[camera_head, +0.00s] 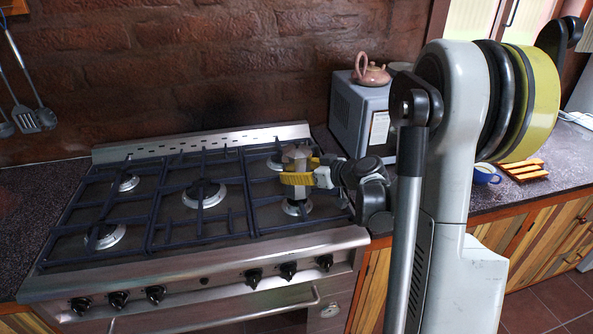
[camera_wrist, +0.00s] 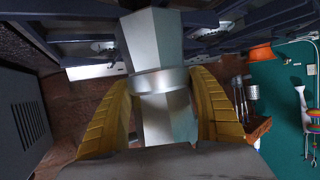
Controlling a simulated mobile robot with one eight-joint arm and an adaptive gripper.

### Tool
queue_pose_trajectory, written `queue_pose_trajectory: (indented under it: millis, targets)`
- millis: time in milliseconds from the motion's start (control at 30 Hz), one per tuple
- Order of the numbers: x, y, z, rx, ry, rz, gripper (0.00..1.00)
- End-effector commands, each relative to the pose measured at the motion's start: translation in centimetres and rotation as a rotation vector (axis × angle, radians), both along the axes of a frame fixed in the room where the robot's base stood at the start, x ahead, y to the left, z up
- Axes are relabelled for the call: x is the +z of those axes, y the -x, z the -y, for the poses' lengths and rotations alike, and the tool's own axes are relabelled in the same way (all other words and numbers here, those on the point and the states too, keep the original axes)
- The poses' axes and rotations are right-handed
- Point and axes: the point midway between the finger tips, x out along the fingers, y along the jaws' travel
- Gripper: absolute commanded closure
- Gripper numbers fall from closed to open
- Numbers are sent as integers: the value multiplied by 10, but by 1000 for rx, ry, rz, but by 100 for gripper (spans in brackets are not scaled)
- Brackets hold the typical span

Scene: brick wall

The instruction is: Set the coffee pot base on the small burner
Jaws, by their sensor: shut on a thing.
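The coffee pot base (camera_head: 297,157) is a silver, faceted metal piece, held over the right part of the stove. My gripper (camera_head: 299,178) is shut on it, its yellow fingers on either side. In the wrist view, the coffee pot base (camera_wrist: 160,82) shows a ring around its middle, between the yellow fingers of my gripper (camera_wrist: 165,110). The front right burner (camera_head: 297,208) lies just below the pot base in the head view. I cannot tell the exact gap to the grate. The back right burner (camera_head: 276,163) is partly hidden by the pot base.
The stove (camera_head: 170,260) has dark raised grates and several other burners, including a larger central one (camera_head: 204,193). A grey appliance (camera_head: 362,118) with a pink teapot (camera_head: 371,74) on top stands right of the stove. A blue cup (camera_head: 486,174) sits farther right.

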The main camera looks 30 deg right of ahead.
Motion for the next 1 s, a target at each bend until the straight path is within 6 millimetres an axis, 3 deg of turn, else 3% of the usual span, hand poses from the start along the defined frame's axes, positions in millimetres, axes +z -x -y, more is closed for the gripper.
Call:
queue_pose_trajectory:
  millis: [233,267,333,733,1000]
  targets:
    - [-5,0,0,0,-1,1,73]
    - [-5,0,0,0,-1,1,26]
    - [-4,0,0,0,0,1,5]
    - [-1,8,3,-2,0,0,5]
    - [21,58,20,-4,0,0,5]
